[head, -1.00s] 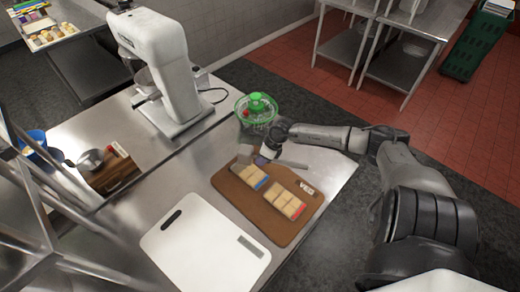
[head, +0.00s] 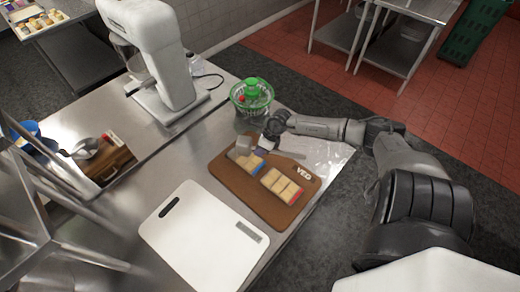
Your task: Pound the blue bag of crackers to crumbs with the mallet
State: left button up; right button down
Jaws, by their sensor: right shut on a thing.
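The blue bag of crackers (head: 258,168), pale squares with a blue edge, lies on the upper left part of the brown cutting board (head: 258,202). My right gripper (head: 267,144) is shut on the mallet (head: 241,148), just above and behind the bag. The mallet's grey head is left of the gripper, over the bag's far left end and hiding part of it. I cannot tell whether it touches the bag. A grey bar like its handle sticks out right of the gripper. My left gripper is not in view.
A red-edged bag of crackers (head: 281,184) lies beside the blue one on the board. A white cutting board (head: 200,235) is in front. A green-lidded bowl (head: 251,97) and a white stand mixer (head: 150,45) stand behind. A wooden box (head: 111,163) is at left.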

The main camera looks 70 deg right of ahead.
aim_at(256, 160)
notch_tip(256, 160, down, 4)
jog(key=b, duration=0.3)
jog(key=shift+r, duration=0.2)
jog(key=shift+r+p, duration=0.7)
jog(key=shift+r, duration=0.05)
notch_tip(256, 160, up, 5)
jog(key=p, duration=0.4)
jog(key=shift+w, duration=0.1)
